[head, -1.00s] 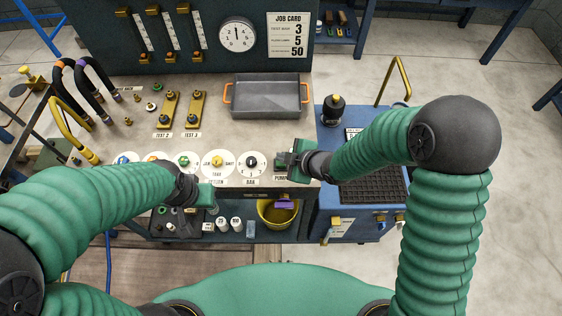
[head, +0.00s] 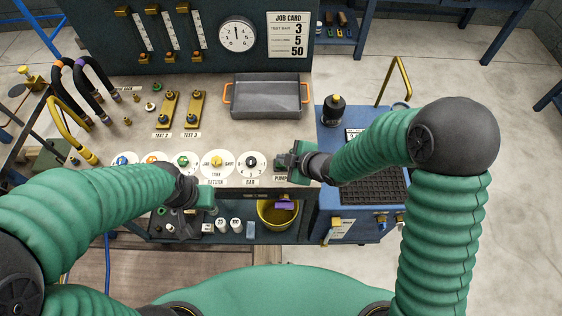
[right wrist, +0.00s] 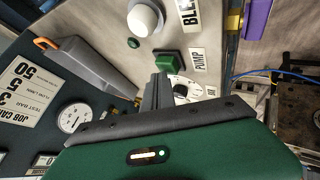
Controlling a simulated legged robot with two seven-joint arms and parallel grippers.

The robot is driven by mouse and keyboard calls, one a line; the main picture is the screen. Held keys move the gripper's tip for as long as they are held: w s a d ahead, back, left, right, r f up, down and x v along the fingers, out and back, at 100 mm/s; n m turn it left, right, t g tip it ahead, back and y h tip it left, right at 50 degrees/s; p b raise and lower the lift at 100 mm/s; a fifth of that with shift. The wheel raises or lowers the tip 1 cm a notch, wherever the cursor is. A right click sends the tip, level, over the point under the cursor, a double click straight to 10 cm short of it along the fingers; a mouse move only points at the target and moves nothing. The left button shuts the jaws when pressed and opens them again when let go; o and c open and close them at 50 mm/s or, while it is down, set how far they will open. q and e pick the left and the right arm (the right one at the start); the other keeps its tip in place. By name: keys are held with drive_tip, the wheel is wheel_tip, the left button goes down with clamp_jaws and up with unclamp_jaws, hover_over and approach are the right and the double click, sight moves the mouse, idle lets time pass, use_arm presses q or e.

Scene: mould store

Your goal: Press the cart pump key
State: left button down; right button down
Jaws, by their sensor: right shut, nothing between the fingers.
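The green square pump key (right wrist: 168,60) shows in the right wrist view, set in the bench top beside a label reading PUMP (right wrist: 198,62). In the head view the PUMP label (head: 281,178) lies at the bench's front right, below my right gripper (head: 283,163). That gripper is shut and empty. In the right wrist view its fingertips (right wrist: 162,76) are right at the near edge of the key. I cannot tell whether they touch it. My left gripper (head: 207,198) hangs at the bench's front edge; its jaw opening is not clear.
A BAR dial (head: 251,165) and a tank/return selector (head: 217,163) lie left of the right gripper. A grey tray (head: 266,97) stands behind. A blue cart (head: 328,170) with a black-topped canister (head: 333,108) adjoins the bench. A yellow bucket (head: 266,216) is below.

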drive_tip(key=shift+r+p, duration=0.7)
drive_tip(key=shift+r, duration=0.2)
wheel_tip(320, 180, up, 6)
drive_tip(key=p, duration=0.5)
